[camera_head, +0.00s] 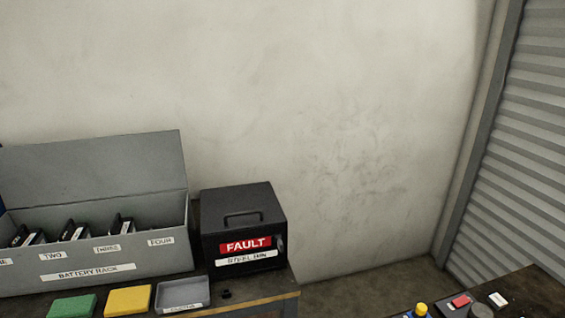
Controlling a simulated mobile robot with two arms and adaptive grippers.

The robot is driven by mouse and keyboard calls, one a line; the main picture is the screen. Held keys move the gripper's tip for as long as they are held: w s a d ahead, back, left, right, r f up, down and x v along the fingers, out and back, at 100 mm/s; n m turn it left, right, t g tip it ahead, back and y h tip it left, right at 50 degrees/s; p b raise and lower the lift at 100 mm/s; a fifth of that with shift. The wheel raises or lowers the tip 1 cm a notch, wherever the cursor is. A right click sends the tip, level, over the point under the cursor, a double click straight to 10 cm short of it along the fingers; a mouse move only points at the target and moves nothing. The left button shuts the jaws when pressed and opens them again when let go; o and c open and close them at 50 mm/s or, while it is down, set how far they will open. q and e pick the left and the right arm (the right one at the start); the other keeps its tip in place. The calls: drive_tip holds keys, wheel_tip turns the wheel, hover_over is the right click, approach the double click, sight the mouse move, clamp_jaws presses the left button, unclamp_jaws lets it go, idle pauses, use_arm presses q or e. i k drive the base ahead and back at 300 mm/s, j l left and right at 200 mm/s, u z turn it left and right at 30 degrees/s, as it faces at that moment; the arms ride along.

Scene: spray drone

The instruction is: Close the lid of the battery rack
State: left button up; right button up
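The battery rack (130,262) is a long grey metal box on the bench at the left, its left end cut off by the frame. Its front carries a "BATTERY RACK" label and slot labels such as "TWO", "THREE" and "FOUR". Its lid (95,168) stands open, raised upright at the back. Several dark batteries (75,231) sit inside; the slot behind "FOUR" looks empty. Neither of my grippers shows in the head view.
A black "FAULT" steel bin (243,226) with a top handle stands just right of the rack. In front lie a green pad (72,306), a yellow pad (128,300) and a small grey tray (183,292). A control panel (515,299) with buttons is at lower right.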

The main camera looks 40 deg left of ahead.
sight(33, 175)
drive_tip(key=u, duration=2.35)
drive_tip(key=i+j+u, duration=0.1)
drive_tip(key=i+j, duration=0.15)
